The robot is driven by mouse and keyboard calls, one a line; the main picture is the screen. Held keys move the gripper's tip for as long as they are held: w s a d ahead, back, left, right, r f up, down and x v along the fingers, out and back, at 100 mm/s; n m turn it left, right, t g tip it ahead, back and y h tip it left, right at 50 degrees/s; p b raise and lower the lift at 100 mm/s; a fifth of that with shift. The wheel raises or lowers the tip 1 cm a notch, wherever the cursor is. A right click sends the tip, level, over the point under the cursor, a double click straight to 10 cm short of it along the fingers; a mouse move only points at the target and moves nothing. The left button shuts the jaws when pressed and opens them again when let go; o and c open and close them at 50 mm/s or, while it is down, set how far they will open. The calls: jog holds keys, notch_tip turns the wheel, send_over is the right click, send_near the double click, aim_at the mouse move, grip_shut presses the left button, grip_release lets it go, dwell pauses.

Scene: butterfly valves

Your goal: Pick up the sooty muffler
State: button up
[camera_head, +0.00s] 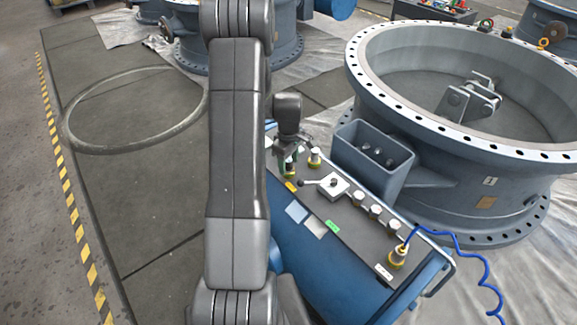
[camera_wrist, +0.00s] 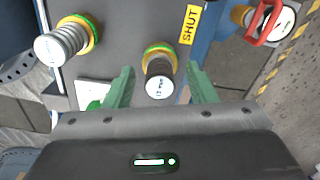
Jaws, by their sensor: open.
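The sooty muffler (camera_wrist: 159,67) is a short, darkened ribbed cylinder with a pale printed end and a yellow-green collar. In the wrist view it stands between the two green fingers of my gripper (camera_wrist: 160,82), with a gap on each side. A cleaner silver muffler (camera_wrist: 66,42) with a similar collar stands to the left. In the head view my gripper (camera_head: 290,147) points down over the far left end of the panel. The sooty muffler's yellow collar (camera_head: 290,171) shows just below the fingers, and the cleaner muffler (camera_head: 314,157) is close on the right. My gripper is open and empty.
The dark panel (camera_head: 350,245) on a blue cabinet carries a grey lever block (camera_head: 333,186), several silver knobs and a fitting (camera_head: 397,257) with a blue hose. A grey bin (camera_head: 370,165) and large valve body (camera_head: 460,150) stand behind. A red-handled part (camera_wrist: 262,22) is right of the panel.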

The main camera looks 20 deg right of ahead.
jog(key=c, duration=1)
